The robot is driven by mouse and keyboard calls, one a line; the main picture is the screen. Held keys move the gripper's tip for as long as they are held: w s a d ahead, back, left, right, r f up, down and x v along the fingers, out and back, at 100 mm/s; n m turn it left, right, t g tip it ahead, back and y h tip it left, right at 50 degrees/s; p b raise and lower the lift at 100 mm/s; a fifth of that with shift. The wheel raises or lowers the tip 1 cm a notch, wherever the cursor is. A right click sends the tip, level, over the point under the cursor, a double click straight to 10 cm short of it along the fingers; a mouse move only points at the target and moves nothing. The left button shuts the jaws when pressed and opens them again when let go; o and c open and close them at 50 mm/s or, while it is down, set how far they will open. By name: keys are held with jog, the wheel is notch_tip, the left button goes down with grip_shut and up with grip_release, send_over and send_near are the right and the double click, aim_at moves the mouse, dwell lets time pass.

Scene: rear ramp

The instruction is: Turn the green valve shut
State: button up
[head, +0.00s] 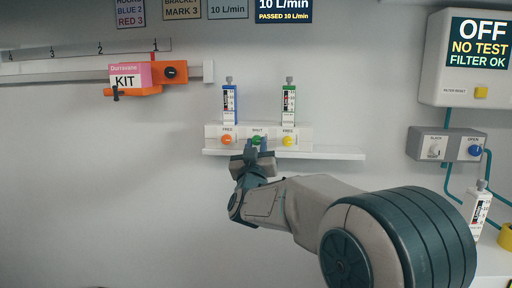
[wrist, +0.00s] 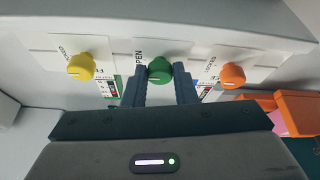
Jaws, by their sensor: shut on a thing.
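The green valve (wrist: 159,70) is a round knob in the middle of a row of three on a pale panel. It also shows in the head view (head: 257,139), partly hidden by my fingers. My gripper (wrist: 160,88) is shut on the green valve, with one dark finger on each side of it; it also shows in the head view (head: 258,149). A pale pointer mark shows on the knob's face in the wrist view. Lettering there beside the valve reads OPEN.
A yellow knob (head: 288,141) and an orange knob (head: 226,140) flank the green valve closely. Blue (head: 229,104) and green (head: 289,104) flow tubes stand above the panel. A thin white shelf (head: 335,153) runs below. The wall beneath is clear.

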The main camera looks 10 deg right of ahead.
jog(key=n+y, duration=0.1)
jog(key=n, duration=0.1)
jog(key=n+y+b, duration=0.1)
jog(key=n, duration=0.2)
jog(key=shift+d+n+y, duration=0.2)
jog(key=shift+n+y, duration=0.1)
jog(key=shift+y, duration=0.1)
jog(key=n+y+b, duration=0.1)
jog(key=n, duration=0.2)
jog(key=n+y, duration=0.1)
jog(key=n, duration=0.2)
jog(key=shift+s+d+r+g+y+b, duration=0.1)
jog(key=shift+d+g+y+b, duration=0.05)
jog(key=shift+g+y+b, duration=0.2)
jog(key=n, duration=0.1)
jog(key=n+g+y, duration=0.1)
jog(key=n, duration=0.3)
jog(key=shift+d+r+y, duration=0.1)
jog(key=shift+r+y, duration=0.15)
jog(key=shift+y, duration=0.1)
jog(key=n+g, duration=0.1)
jog(key=n, duration=0.1)
jog(key=n+g+p, duration=0.1)
jog(key=n, duration=0.1)
jog(key=shift+r, duration=0.2)
jog(key=shift+n, duration=0.4)
jog(key=o, duration=1)
